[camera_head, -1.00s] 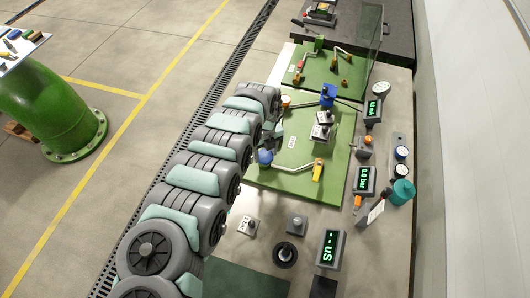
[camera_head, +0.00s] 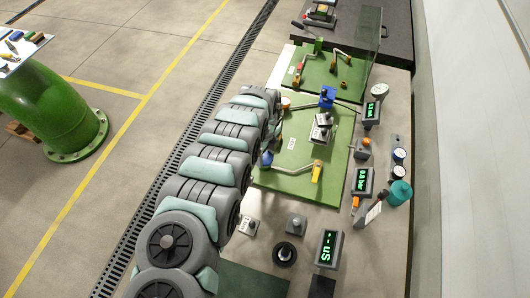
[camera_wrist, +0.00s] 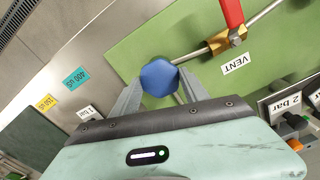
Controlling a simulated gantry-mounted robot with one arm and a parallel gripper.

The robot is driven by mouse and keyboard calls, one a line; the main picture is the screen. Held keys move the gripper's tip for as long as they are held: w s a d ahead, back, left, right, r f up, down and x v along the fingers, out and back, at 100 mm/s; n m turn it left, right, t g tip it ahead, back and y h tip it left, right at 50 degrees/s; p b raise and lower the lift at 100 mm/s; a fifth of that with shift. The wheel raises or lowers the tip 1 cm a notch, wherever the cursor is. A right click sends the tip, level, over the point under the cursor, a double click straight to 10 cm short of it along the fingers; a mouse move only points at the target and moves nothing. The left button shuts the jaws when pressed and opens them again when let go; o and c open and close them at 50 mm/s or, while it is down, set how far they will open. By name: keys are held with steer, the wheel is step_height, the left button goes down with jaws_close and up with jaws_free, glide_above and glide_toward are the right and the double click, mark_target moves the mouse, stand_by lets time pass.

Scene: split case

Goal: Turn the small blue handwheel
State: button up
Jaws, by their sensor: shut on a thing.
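The small blue handwheel (camera_wrist: 158,77) shows in the wrist view as a faceted blue knob at the green board. The two grey fingers of my gripper (camera_wrist: 159,84) are on either side of it, shut on it. In the head view, a small blue knob (camera_head: 267,159) shows at the left edge of the nearer green board, beside the end of my arm. My arm hides part of that area, and the fingers are hard to make out there.
A red-levered brass valve (camera_wrist: 222,41) sits beside the handwheel, near a VENT label (camera_wrist: 233,64). A yellow-handled valve (camera_head: 317,171), a blue fitting (camera_head: 328,97) and a pressure display (camera_head: 362,181) stand farther right. The bench front holds a black knob (camera_head: 285,253).

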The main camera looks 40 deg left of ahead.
steer(key=n, duration=0.3)
steer(key=shift+d+n+p, duration=0.1)
steer(key=shift+n+p, duration=0.25)
steer(key=shift+n, duration=0.05)
steer(key=n, duration=0.4)
steer(key=shift+n, duration=0.3)
steer(key=n, duration=0.8)
steer(key=shift+b, duration=0.4)
steer(key=n, duration=0.6)
steer(key=shift+f+b, duration=0.1)
steer(key=shift+b, duration=0.25)
steer(key=n, duration=0.3)
steer(key=shift+n+b, duration=0.35)
steer(key=shift+n, duration=0.05)
steer(key=shift+n+b, duration=0.4)
steer(key=shift+n, duration=0.9)
